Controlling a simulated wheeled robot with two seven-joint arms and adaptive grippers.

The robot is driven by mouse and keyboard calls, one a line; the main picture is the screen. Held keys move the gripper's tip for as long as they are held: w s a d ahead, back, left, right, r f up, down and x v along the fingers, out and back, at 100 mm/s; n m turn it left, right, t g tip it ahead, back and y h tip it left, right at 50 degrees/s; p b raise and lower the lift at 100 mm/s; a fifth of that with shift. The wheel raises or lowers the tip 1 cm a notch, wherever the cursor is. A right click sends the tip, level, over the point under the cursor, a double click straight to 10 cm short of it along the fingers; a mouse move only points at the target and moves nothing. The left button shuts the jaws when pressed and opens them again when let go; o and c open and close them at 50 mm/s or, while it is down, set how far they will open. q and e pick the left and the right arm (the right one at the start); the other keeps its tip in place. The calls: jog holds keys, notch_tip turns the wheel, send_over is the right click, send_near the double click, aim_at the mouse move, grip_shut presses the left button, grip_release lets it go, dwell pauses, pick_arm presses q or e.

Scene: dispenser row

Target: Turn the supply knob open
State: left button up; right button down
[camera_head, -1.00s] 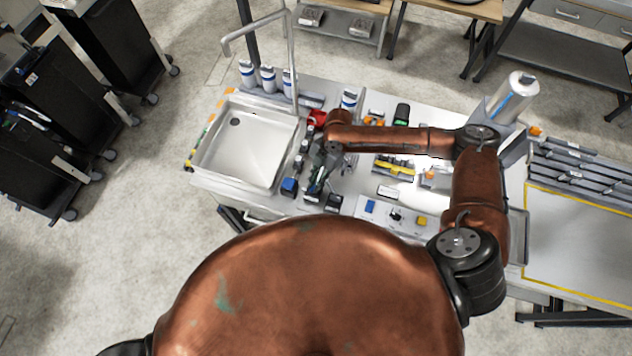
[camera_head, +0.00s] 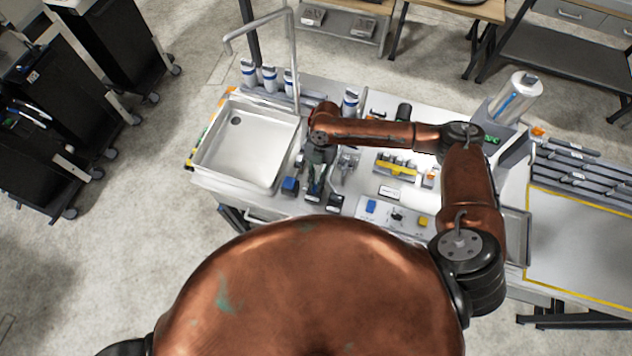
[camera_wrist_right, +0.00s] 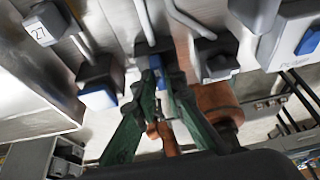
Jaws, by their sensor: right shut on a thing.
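My right gripper (camera_head: 315,188) reaches down into a row of small dark and blue fittings at the front of the bench, just right of the sink. In the right wrist view its green fingers (camera_wrist_right: 158,92) close from both sides on a small dark fitting with a blue part (camera_wrist_right: 155,66). The fingers hide much of it, so I cannot tell how far it is turned. Beside it stand a blue-topped block (camera_head: 290,186) on the left and a black block (camera_head: 335,202) on the right. My left gripper is not in view.
The sink (camera_head: 240,148) with its tall tap lies to the left. A panel with a blue button (camera_head: 371,206), a black knob (camera_head: 397,215) and a yellow button (camera_head: 423,222) is to the right. A silver cylinder (camera_head: 516,98) stands behind my right arm.

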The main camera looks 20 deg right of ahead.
jog(key=c, duration=2)
grip_release()
jog(key=v, duration=1.2)
